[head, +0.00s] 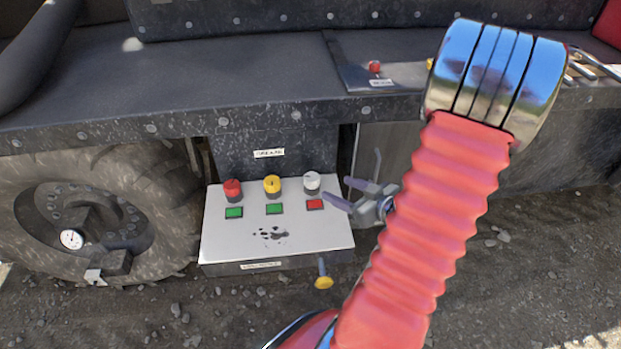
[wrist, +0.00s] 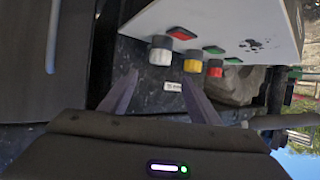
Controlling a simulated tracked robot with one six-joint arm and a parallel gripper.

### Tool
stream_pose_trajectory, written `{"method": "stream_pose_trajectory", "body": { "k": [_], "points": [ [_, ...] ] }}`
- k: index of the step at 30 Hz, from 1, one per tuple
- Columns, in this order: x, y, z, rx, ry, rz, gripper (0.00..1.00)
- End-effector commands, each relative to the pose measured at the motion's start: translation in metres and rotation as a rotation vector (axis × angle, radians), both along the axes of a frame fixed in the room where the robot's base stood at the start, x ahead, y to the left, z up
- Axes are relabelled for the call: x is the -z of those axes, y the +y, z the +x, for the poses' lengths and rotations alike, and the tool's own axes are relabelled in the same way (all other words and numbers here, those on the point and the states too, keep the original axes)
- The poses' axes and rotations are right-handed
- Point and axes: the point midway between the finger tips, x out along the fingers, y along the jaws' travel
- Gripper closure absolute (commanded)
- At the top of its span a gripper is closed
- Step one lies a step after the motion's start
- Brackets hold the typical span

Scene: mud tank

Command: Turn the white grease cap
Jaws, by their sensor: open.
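The white grease cap (head: 312,181) stands at the right end of a row of three caps on a pale panel, behind a red button (head: 314,204). It also shows in the wrist view (wrist: 160,56), beyond my fingertips and roughly between them. My gripper (head: 335,190) is open and empty, just right of and in front of the white cap, with a visible gap to it. In the wrist view both fingers (wrist: 158,78) are apart and nothing is between them. My red ribbed arm covers the area right of the panel.
A yellow cap (head: 272,185) and a red cap (head: 232,189) stand left of the white one, each behind a green button. A yellow-ended handle (head: 323,282) sticks out below the panel (head: 225,248). A large wheel (head: 150,215) stands left. A dark ledge (head: 180,95) overhangs behind.

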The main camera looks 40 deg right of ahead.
Motion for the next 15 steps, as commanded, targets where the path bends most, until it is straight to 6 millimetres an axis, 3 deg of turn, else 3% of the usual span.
{"method": "stream_pose_trajectory", "body": {
  "k": [5,15],
  "points": [
    [0.003,0.0,0.008,-0.001,0.0,0.0,0.44],
    [0.018,-0.001,0.043,-0.002,0.0,0.0,0.44]
  ]
}}
